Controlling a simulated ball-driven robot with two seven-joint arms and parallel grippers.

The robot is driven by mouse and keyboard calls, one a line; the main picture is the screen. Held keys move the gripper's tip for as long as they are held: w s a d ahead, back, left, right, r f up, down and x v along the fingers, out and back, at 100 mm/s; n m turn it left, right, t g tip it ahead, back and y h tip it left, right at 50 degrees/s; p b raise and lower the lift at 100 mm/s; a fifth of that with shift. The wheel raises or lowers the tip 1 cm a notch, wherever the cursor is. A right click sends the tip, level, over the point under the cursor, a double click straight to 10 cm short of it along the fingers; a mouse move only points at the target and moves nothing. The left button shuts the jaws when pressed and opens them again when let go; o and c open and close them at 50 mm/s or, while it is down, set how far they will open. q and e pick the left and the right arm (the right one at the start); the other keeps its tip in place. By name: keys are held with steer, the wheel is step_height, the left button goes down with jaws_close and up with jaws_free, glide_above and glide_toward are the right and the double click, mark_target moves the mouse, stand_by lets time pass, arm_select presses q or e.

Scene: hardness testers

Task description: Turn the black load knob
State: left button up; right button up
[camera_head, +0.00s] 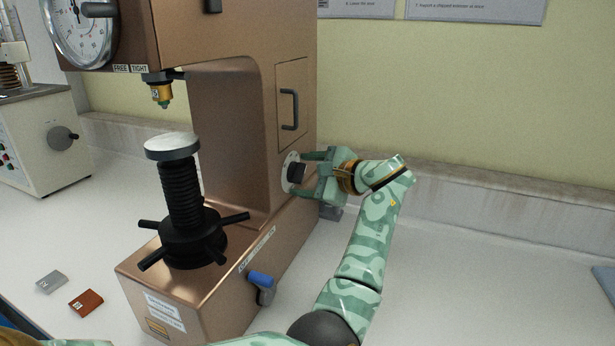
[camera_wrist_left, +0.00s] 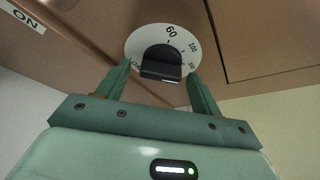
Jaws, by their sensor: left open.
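The black load knob (camera_head: 296,173) sits on a white round dial plate (camera_head: 287,166) on the right side of the bronze hardness tester (camera_head: 225,35). In the left wrist view the knob (camera_wrist_left: 161,60) is in front of the plate (camera_wrist_left: 136,43), which has printed numbers such as 60 and 100. My left gripper (camera_head: 304,172) is open and faces the knob. In the left wrist view its fingertips (camera_wrist_left: 159,72) are on either side of the knob, with gaps showing. My right gripper is not in view.
The tester has a black spoked handwheel (camera_head: 193,238), a blue-tipped lever (camera_head: 260,279) and a door handle (camera_head: 289,109) above the knob. Grey (camera_head: 51,282) and red-brown (camera_head: 86,303) blocks lie at left. Another machine (camera_head: 40,140) stands far left. The bench right of my arm is largely clear.

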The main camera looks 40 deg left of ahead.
arm_select(q)
steer(key=c, duration=1)
steer(key=shift+n, duration=0.3)
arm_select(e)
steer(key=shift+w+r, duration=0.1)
arm_select(q)
steer(key=shift+f+n+t+y+b, duration=0.1)
steer(key=shift+n+t+y+b, duration=0.55)
steer(key=shift+n, duration=1)
steer(key=shift+f+n+t+y+b, duration=0.1)
steer(key=shift+n+t+y+b, duration=0.55)
steer(key=shift+n, duration=1)
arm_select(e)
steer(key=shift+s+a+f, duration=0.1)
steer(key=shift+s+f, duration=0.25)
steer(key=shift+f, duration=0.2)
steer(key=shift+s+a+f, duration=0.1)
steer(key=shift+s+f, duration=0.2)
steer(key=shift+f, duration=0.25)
arm_select(q)
steer(key=shift+g, duration=0.3)
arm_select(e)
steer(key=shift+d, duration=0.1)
